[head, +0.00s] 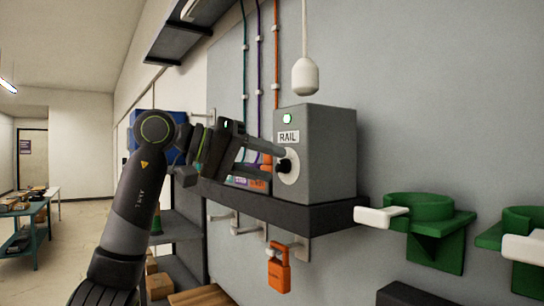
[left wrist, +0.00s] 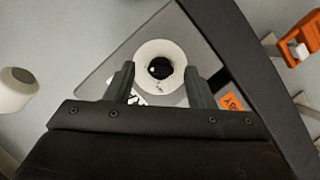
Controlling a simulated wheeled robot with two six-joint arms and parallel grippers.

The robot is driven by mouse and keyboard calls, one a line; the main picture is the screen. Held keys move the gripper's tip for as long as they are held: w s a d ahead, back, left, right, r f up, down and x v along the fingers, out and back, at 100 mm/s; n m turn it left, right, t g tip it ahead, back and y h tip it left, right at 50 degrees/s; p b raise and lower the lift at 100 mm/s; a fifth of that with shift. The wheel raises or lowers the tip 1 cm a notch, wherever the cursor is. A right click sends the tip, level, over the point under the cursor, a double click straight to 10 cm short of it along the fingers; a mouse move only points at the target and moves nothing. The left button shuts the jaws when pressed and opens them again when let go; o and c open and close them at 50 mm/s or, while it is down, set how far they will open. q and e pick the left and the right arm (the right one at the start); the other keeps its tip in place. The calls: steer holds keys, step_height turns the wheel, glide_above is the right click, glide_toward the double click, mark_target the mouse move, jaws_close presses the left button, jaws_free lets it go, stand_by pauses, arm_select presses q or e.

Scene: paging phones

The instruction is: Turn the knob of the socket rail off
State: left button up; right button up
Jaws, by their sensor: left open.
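The socket rail's control is a grey box (head: 330,150) labelled RAIL, standing on a dark shelf, with a lit green lamp (head: 287,118) on its front. Below the label is a black knob (head: 284,166) on a white round plate (head: 291,178). My left gripper (head: 277,157) is at the front of the box, pointing at the knob. In the left wrist view the knob (left wrist: 160,68) and its white plate (left wrist: 147,50) lie between the two open fingers (left wrist: 157,76). The fingers stand apart from the knob on both sides. My right gripper is not in view.
An orange padlock (head: 279,270) hangs under the dark shelf (head: 325,214). Green ring holders (head: 418,215) with white tabs are on the wall to the right. A white pendant (head: 305,78) hangs above the box. Coloured cables run up the wall behind my arm.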

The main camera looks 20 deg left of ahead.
arm_select(q)
steer(key=shift+x, duration=0.85)
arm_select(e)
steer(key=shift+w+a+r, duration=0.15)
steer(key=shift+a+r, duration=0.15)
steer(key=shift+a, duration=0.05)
arm_select(q)
steer(key=shift+c, duration=0.3)
steer(key=c, duration=0.9)
steer(key=shift+c, duration=0.2)
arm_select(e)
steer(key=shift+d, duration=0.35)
